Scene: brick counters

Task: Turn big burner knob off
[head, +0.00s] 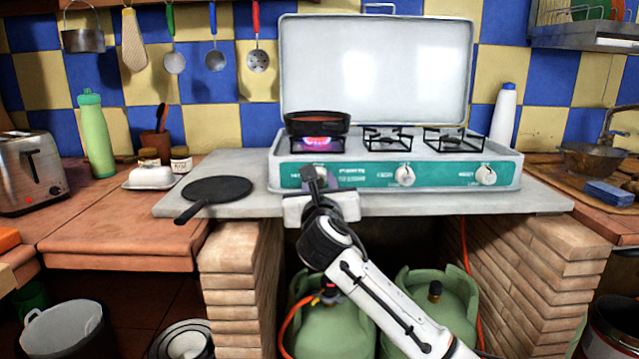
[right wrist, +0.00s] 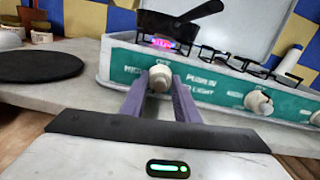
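The white stove (head: 400,137) has its lid raised. A dark pan (head: 317,122) sits on its left burner, where a flame (head: 318,141) glows pink and blue. Three knobs run along the teal front panel. The left knob (right wrist: 159,78), below the lit burner, is mostly hidden by my gripper in the head view. My right gripper (right wrist: 162,85) is at this knob, one purple finger on each side. The fingers stand apart, with a small gap visible on the right; whether the left finger touches is unclear. My left gripper is not in view.
The middle knob (head: 404,176) and right knob (head: 486,174) are right of my gripper. A black flat pan (head: 217,188) lies on the grey counter to the left, its handle over the edge. Green gas cylinders (head: 435,300) stand below the counter between brick pillars.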

